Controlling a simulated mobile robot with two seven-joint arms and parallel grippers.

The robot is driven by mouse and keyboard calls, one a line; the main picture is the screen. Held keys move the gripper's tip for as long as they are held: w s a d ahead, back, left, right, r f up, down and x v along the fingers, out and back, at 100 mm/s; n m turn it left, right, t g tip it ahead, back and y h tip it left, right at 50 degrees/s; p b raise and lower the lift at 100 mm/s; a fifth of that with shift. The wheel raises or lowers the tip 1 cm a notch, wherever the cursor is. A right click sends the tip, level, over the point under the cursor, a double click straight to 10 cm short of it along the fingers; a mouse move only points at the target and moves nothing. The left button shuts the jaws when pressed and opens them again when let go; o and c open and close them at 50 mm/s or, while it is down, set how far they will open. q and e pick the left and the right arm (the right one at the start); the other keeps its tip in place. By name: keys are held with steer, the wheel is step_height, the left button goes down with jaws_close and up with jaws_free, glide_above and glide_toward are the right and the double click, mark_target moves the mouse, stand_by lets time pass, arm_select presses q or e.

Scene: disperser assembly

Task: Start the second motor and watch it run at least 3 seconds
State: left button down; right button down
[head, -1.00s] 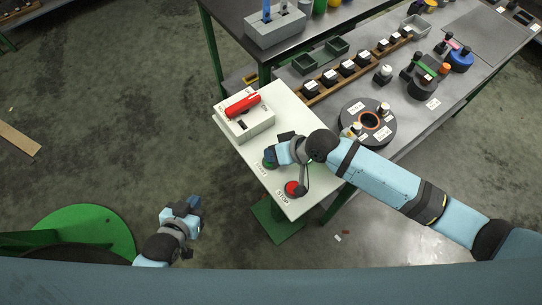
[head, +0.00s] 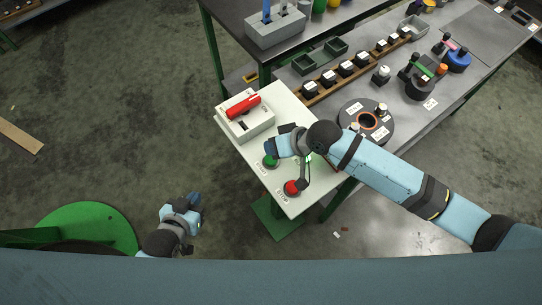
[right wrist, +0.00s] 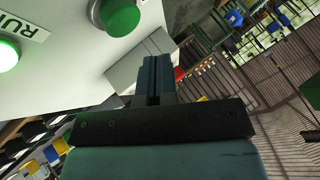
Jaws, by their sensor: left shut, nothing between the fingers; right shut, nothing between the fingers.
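The white control panel (head: 262,172) carries a green button (head: 270,160) and a red STOP button (head: 292,188). My right gripper (head: 271,143) is shut and empty, just beyond the green button. In the right wrist view my shut fingers (right wrist: 155,75) point past a green button (right wrist: 118,15). Beside it a green dome (right wrist: 6,52) with a RUN label (right wrist: 22,28) looks bright, as if lit. A white box with a red lever (head: 243,107) sits on the panel's far end. My left gripper (head: 194,201) is shut and empty over the floor. No running motor can be made out.
The grey workbench (head: 445,120) holds a dark round disc (head: 366,122) with an orange ring, a wooden rack (head: 340,77) of black labelled parts, and several tools. My right arm crosses over the bench corner and hides part of the panel. The floor at left is open.

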steer(key=shift+r, duration=1.5)
steer(key=shift+s+r, duration=0.15)
steer(key=shift+s, duration=0.1)
steer(key=s+d+r+m+h, duration=0.2)
steer(key=s+d+h, duration=0.2)
steer(key=s+d, duration=0.7)
steer(key=s+d+r+m+h, duration=0.15)
steer(key=s+d+h, duration=0.35)
steer(key=d, duration=0.9)
steer(key=w+a+f+t+y, duration=0.1)
steer(key=w+a+f+t, duration=0.1)
steer(key=f+t, duration=0.2)
steer(key=w+a+f+t+y, duration=0.2)
steer(key=a+f+t, duration=0.1)
steer(key=f, duration=0.7)
steer(key=shift+f+t, duration=0.25)
steer(key=shift+t, duration=0.25)
steer(key=shift+w+n, duration=0.1)
steer(key=shift+n, duration=0.15)
stand_by(1.6)
